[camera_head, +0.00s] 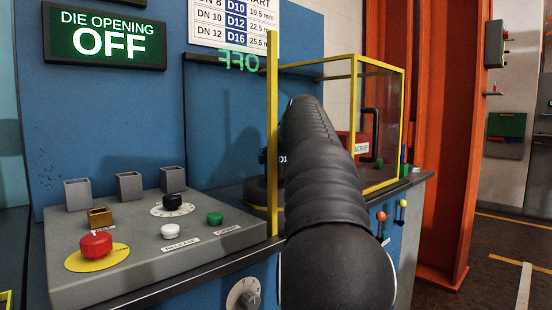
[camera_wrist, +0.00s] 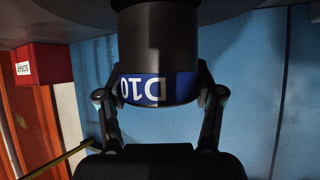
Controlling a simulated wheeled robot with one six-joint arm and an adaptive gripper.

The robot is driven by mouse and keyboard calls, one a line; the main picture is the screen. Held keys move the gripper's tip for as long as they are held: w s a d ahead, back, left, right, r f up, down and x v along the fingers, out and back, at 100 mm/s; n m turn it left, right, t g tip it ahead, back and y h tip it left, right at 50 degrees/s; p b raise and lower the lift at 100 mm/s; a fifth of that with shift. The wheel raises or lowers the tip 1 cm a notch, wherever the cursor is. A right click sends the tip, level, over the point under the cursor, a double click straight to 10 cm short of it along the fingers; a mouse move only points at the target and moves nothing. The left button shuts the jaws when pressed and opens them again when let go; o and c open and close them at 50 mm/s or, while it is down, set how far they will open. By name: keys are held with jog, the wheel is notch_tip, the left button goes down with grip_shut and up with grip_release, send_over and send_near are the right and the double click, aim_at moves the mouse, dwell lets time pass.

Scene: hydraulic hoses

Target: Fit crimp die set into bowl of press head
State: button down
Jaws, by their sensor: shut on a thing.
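The crimp die set (camera_wrist: 158,45) is a dark cylinder with a blue band reading D10, upside down in the wrist view. My gripper (camera_wrist: 160,95) is shut on it, one finger on each side of the band. In the head view my dark arm covers most of the gripper and die set; a bit of the label (camera_head: 283,158) shows at the arm's left edge. The press head is mostly hidden behind my arm; a dark rounded part (camera_head: 255,190) shows left of it. I cannot tell whether the die set touches the bowl.
A yellow-framed clear guard (camera_head: 390,120) stands around the work area, with a yellow post (camera_head: 272,140) close to my arm. A red scrap box (camera_wrist: 42,63) is behind. A grey control panel (camera_head: 140,265) lies left. The display (camera_head: 105,38) reads DIE OPENING OFF.

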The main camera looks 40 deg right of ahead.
aim_at(276, 174)
jog(key=shift+f+b, duration=1.85)
jog(key=shift+f, duration=0.3)
jog(key=shift+c, duration=0.6)
grip_release()
jog(key=shift+o, duration=0.2)
jog(key=shift+f, duration=0.15)
jog(key=v, duration=1.2)
jog(key=shift+s, duration=0.1)
